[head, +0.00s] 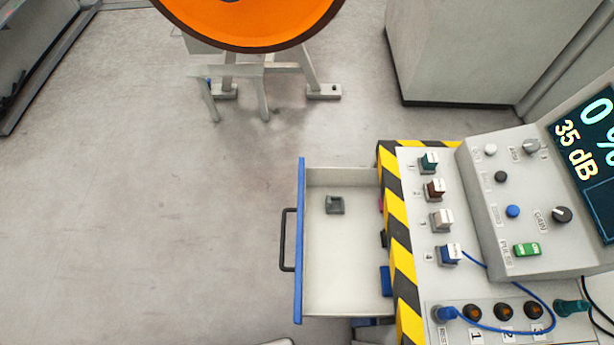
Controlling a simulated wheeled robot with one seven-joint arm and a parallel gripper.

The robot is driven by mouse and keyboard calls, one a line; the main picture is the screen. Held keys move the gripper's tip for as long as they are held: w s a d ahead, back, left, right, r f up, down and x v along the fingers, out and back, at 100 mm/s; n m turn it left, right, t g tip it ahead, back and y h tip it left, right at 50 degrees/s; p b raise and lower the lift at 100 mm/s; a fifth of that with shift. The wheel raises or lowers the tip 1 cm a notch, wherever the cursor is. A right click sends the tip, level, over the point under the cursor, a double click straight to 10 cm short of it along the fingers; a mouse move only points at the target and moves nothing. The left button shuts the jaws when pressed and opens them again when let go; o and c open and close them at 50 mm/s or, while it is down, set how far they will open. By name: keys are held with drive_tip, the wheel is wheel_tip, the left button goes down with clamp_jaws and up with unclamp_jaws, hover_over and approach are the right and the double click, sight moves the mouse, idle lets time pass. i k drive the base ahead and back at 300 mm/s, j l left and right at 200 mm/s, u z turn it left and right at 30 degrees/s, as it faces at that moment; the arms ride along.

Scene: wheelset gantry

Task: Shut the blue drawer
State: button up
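The blue drawer (301,240) is pulled out to the left from under the console with the yellow and black striped edge. Its blue front panel carries a black bar handle (288,240) on the left side. Its light grey inside holds a small dark grey block (335,205), and a blue item (386,281) lies at the right by the console edge. My gripper is not seen in the head view.
The console (412,200) has several coloured connectors, a control box (500,215) with knobs, and a blue cable. An orange wheel (250,15) on a stand is at the top. A grey cabinet (450,50) stands behind. The floor left of the drawer is clear.

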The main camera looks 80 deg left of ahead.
sight(339, 258)
drive_tip(key=k+j+u, duration=0.2)
drive_tip(key=u, duration=0.15)
drive_tip(key=k+j+u, duration=0.35)
drive_tip(key=j+u, duration=0.3)
drive_tip(key=k+l, duration=0.05)
